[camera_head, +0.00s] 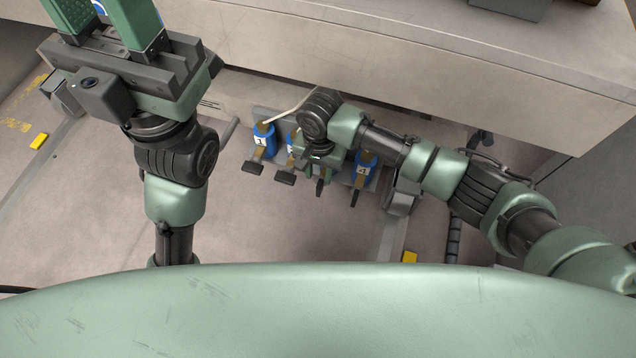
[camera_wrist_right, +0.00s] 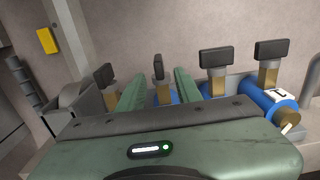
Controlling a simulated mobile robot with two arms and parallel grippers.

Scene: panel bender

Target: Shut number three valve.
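A row of blue valves with brass stems and black handles sits low at the machine's base. In the head view, valve one (camera_head: 263,141), valve two (camera_head: 291,146) and valve four (camera_head: 364,167) show; my right wrist hides the body of number three. Its black handle (camera_head: 320,187) shows below my right gripper (camera_head: 321,163). In the wrist view, my right gripper (camera_wrist_right: 157,77) is open, with one finger on each side of the narrow-looking number three handle (camera_wrist_right: 158,66) and gaps visible.
In the wrist view, the handles of valve two (camera_wrist_right: 216,58) and valve four (camera_wrist_right: 105,75) stand close beside my right fingers. The machine's pale panel (camera_head: 400,60) overhangs behind the valves. The floor (camera_head: 260,225) in front is clear.

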